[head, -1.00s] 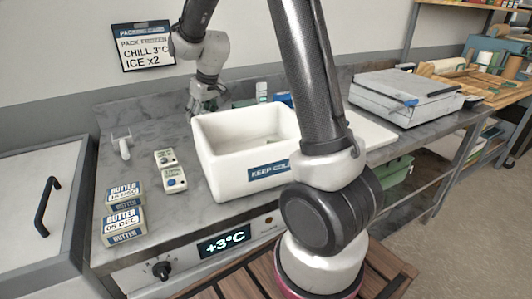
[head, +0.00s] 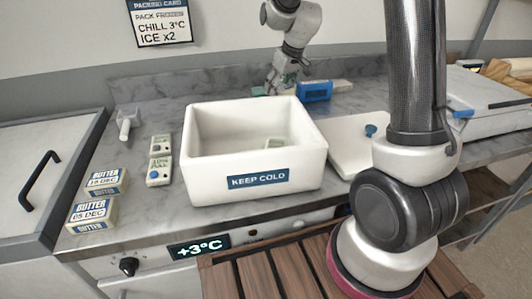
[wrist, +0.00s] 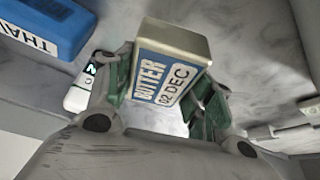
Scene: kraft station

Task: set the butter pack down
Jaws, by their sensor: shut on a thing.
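My gripper (head: 281,88) reaches down behind the white KEEP COLD box (head: 258,195), over the back of the counter. In the wrist view my gripper (wrist: 165,95) is shut on a butter pack (wrist: 168,65), cream with a blue label reading BUTTER 02 DEC. The pack is tilted in that view, between the green finger pads. In the head view the held pack cannot be made out. Two other butter packs, 19 DEC (head: 107,181) and one dated 05 or 06 DEC (head: 92,213), stand at the counter's front left.
A blue block (head: 315,91) lies just right of my gripper; a blue thing with lettering (wrist: 45,25) shows in the wrist view. Two small meters (head: 159,158) and a white handled tool (head: 126,122) are left of the box. A white lid (head: 352,150) lies at its right.

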